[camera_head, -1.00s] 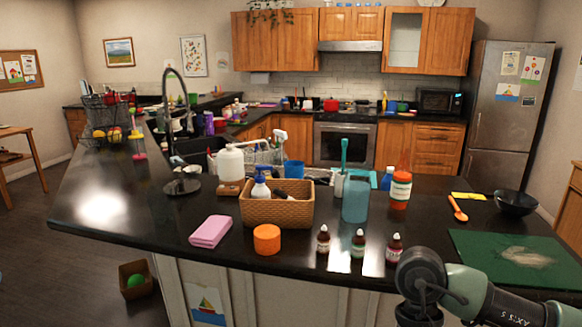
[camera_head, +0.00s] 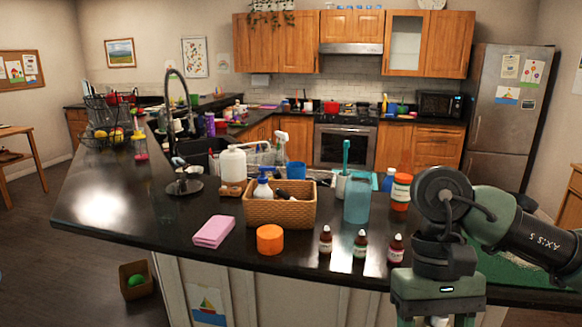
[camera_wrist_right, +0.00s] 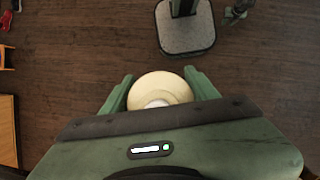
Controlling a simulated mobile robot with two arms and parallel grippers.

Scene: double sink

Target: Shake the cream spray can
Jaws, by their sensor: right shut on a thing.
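My right gripper (camera_wrist_right: 160,82) is shut on a round cream-coloured thing, which I take to be the cream spray can (camera_wrist_right: 160,88). The right wrist view looks down on its round end, with a paler centre, between the two green fingers. The rest of the can is hidden below it. In the head view my right gripper (camera_head: 437,314) is at the bottom edge, in front of the counter, and only a small pale bit of the can (camera_head: 438,321) shows. My left gripper is in neither view.
The dark counter (camera_head: 130,215) holds a wicker basket (camera_head: 280,212), a pink cloth (camera_head: 213,232), an orange lid (camera_head: 270,239) and several small bottles (camera_head: 360,243) near its front edge. The right wrist view shows wooden floor (camera_wrist_right: 60,70) beneath the can.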

